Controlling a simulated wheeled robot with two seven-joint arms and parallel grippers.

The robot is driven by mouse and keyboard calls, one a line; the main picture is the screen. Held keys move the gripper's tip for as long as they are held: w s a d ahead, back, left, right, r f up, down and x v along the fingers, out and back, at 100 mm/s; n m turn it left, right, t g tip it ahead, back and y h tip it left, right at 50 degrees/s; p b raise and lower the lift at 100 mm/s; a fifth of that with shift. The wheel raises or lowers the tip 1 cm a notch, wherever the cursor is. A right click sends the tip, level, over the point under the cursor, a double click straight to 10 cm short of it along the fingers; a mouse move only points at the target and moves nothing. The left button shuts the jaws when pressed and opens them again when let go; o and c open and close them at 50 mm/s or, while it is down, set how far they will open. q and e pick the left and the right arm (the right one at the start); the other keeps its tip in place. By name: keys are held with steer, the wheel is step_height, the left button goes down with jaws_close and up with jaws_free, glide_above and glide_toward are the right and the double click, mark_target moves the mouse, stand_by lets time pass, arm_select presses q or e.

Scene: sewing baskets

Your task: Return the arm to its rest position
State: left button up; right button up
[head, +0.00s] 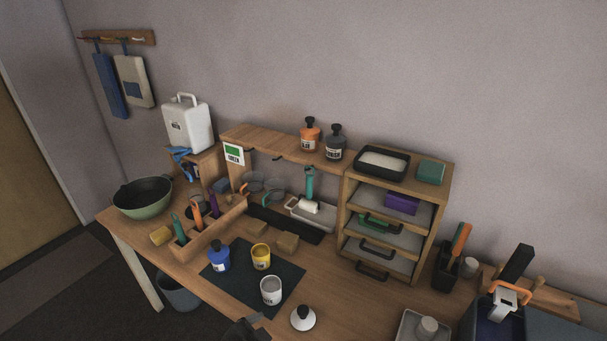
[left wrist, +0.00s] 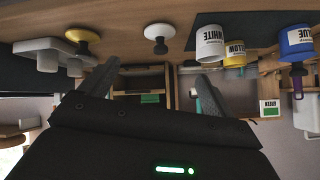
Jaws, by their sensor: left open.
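My left gripper (left wrist: 157,75) is open in the left wrist view, with its two dark fingers spread and nothing between them. That view is upside down, with the tabletop along its top. In the head view, a dark part of my left arm (head: 244,329) shows at the bottom edge, by the front of the table; its fingers are not clear there. My right gripper is in neither view.
A white knobbed lid (head: 303,319) lies right of the mat, close to my left arm. A wooden drawer unit (head: 349,225) and a shelf (head: 270,145) stand behind. A wooden tool holder (head: 212,232) and green bowl (head: 142,200) are left. A light tray (head: 408,325) is right.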

arm_select(q)
steer(key=s+a+f+n+g+y, duration=0.2)
steer(key=s+a+f+n, duration=0.15)
steer(key=s+a, duration=0.5)
steer(key=s+a+f+n+g+y, duration=0.2)
steer(key=s+a+n+g+y, duration=0.15)
steer(key=s+a, duration=0.5)
step_height(320, 180, down, 28)
steer(key=s, duration=0.3)
steer(key=s+a+f+g, duration=0.2)
steer(key=s+a+f, duration=0.1)
steer(key=s+f, duration=1.1)
steer(key=shift+s+f, duration=0.2)
steer(key=shift+s, duration=0.5)
